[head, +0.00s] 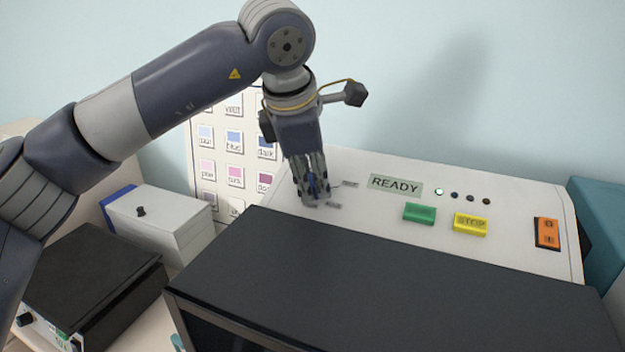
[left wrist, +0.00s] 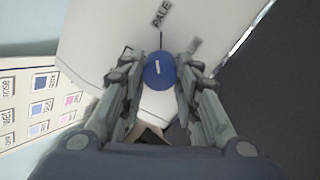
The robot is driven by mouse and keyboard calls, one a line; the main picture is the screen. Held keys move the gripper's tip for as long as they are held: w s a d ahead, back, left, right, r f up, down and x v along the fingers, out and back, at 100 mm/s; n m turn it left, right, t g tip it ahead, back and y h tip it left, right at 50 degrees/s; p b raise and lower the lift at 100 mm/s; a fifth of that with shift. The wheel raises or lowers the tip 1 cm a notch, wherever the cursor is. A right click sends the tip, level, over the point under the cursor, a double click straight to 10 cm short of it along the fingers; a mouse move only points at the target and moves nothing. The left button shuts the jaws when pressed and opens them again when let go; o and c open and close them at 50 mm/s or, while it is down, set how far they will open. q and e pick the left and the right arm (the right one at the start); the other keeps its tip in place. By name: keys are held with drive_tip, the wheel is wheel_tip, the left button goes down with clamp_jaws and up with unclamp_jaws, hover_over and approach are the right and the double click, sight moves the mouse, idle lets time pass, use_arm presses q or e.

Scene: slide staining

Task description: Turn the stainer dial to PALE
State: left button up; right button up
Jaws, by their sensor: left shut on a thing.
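The stainer (head: 520,220) is a white machine with a dark front cover. Its blue dial (left wrist: 159,72) sits between my left gripper's fingers in the left wrist view, with a white pointer mark on it. The word PALE (left wrist: 161,14) is printed on the panel beyond the dial, and the mark points roughly toward it. Another label beside it is blurred. In the head view my left gripper (head: 312,200) reaches down onto the panel's left end, shut on the dial and largely hiding it. My right gripper is not in view.
The panel has a READY display (head: 395,186), a green button (head: 419,214), a yellow STOP button (head: 470,224) and an orange switch (head: 547,233). A colour chart (head: 220,153) stands behind. A white box (head: 165,222) and a black-topped device (head: 85,285) stand at left.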

use_arm(q)
drive_tip(key=shift+m, duration=0.6)
drive_tip(key=shift+r, duration=0.1)
drive_tip(key=o, duration=1.1)
drive_tip(key=shift+c, duration=0.2)
drive_tip(key=v, duration=1.2)
drive_tip(key=shift+a, duration=0.1)
